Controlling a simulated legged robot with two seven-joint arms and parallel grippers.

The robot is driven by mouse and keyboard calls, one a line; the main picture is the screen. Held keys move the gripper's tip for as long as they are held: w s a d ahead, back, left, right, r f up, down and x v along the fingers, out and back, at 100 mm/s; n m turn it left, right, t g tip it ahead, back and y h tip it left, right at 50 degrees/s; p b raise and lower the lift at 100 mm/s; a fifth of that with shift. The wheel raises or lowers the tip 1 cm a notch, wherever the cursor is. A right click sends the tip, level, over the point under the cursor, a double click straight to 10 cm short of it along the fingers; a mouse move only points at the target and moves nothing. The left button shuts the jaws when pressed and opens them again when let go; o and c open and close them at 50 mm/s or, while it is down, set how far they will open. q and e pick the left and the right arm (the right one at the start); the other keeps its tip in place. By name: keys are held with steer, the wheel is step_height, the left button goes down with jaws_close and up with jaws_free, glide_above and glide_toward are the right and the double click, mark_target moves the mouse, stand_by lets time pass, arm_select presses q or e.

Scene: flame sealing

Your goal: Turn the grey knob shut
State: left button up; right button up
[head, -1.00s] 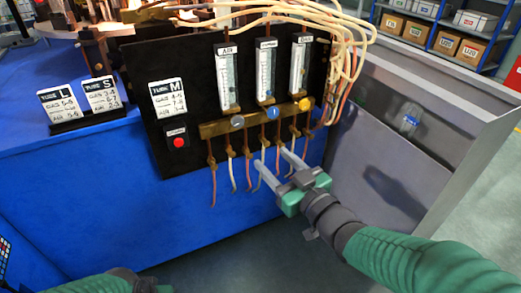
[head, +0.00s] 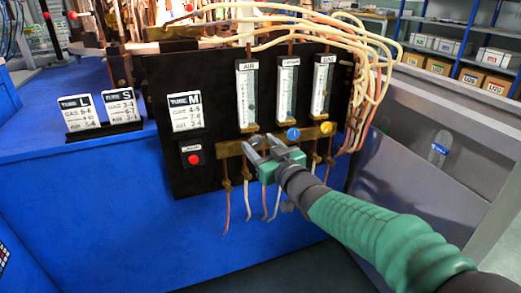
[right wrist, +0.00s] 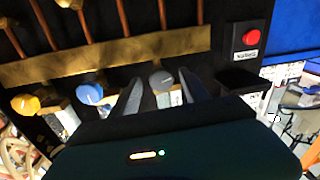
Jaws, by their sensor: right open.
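The grey knob (right wrist: 162,80) is a small round knob on the brass bar (right wrist: 105,55), seen between my right gripper's two fingers in the right wrist view. In the head view my right gripper (head: 262,146) is in front of the bar at the grey knob's place, below the AIR gauge, and mostly hides the knob. The fingers are open, one on each side of it. I cannot tell whether they touch it. The blue knob (head: 293,133) and the yellow knob (head: 326,128) are to its right. My left gripper is not in view.
The black panel (head: 220,165) carries several gauges and a red button (head: 194,159). Thin copper tubes hang below the bar. Pale hoses (head: 372,75) arch over the panel's top right. Label cards (head: 84,113) stand on the blue bench at left.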

steer(key=shift+c, duration=0.2)
jaws_close()
